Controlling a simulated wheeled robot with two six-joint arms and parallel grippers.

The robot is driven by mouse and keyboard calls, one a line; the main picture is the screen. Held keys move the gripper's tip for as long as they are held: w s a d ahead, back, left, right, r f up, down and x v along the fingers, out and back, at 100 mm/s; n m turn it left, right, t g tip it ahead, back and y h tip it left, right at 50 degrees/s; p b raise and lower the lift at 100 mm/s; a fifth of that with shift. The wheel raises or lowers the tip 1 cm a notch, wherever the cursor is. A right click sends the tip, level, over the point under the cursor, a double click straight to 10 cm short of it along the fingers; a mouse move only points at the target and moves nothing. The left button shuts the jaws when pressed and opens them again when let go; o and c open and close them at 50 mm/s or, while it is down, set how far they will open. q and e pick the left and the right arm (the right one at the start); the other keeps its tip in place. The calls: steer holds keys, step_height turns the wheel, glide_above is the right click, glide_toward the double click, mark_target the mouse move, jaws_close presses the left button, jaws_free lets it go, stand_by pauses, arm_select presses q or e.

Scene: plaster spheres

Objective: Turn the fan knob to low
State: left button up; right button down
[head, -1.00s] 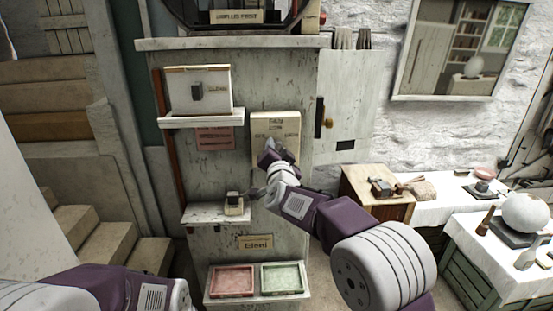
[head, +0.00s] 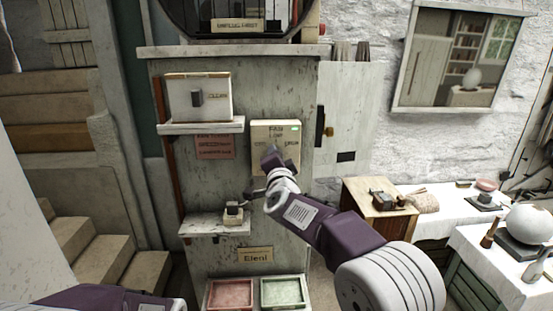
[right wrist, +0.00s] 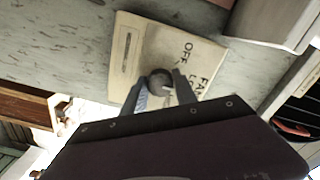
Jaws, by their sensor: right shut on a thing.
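The fan panel (head: 263,134) is a cream plate on the front of the grey cabinet, with dark lettering. A small green mark shows at its upper right. In the right wrist view the fan panel (right wrist: 205,55) appears turned, with "OFF" and "FAN" readable. The round dark knob (right wrist: 160,80) sits between the fingers of my right gripper (right wrist: 160,90), which is shut on it. In the head view my right gripper (head: 271,158) covers the knob, so its pointer setting cannot be told. My left forearm shows at the bottom left; its gripper is out of view.
A lower shelf (head: 214,224) holds a small device. A red tray (head: 231,293) and a green tray (head: 284,292) are below. A wooden stand (head: 380,209) and white-covered tables are at right.

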steer(key=c, duration=1)
jaws_free()
steer(key=shift+o, duration=0.2)
steer(key=s+b, duration=0.3)
steer(key=s, duration=0.6)
steer(key=shift+d, duration=0.3)
